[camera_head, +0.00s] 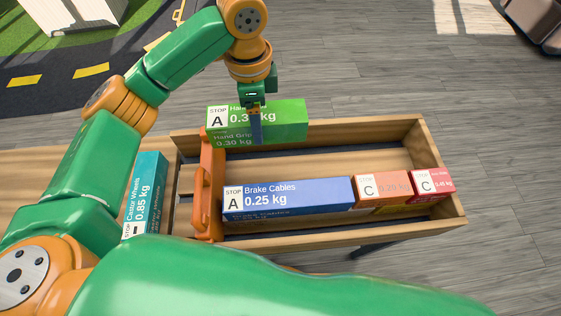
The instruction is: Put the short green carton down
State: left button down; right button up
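The green carton (287,118), labelled A, Hand Grip, 0.30 kg, is at the far left side of the wooden tray (345,131). It overlaps the tray's far wall in the camera_head view and seems to be held above it. My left gripper (256,132) reaches down onto the carton's middle and is shut on it; one finger shows against the near face. The carton's underside and its height over the tray are hard to tell. My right gripper is out of view.
A blue Brake Cables carton (300,193), an orange carton (382,190) and a red carton (431,183) stand along the tray's near side. The tray floor behind them is clear. An orange bracket (207,185) stands at its left end. A teal carton (147,190) is further left.

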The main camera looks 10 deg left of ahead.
pick_arm(q)
jog(key=f, duration=0.1)
jog(key=f+b, duration=0.1)
jog(key=f, duration=0.2)
jog(key=shift+s+d+b, duration=0.25)
jog(key=shift+b, duration=0.05)
jog(key=f, duration=0.9)
jog(key=shift+a+f+b, duration=0.1)
jog(key=shift+a+b, duration=0.15)
jog(key=shift+b, duration=0.15)
jog(key=shift+f, duration=2.25)
grip_release()
jog(key=shift+f, duration=0.1)
notch_tip(320, 180, up, 12)
jog(key=shift+r+p, duration=0.15)
jog(key=shift+p, duration=0.2)
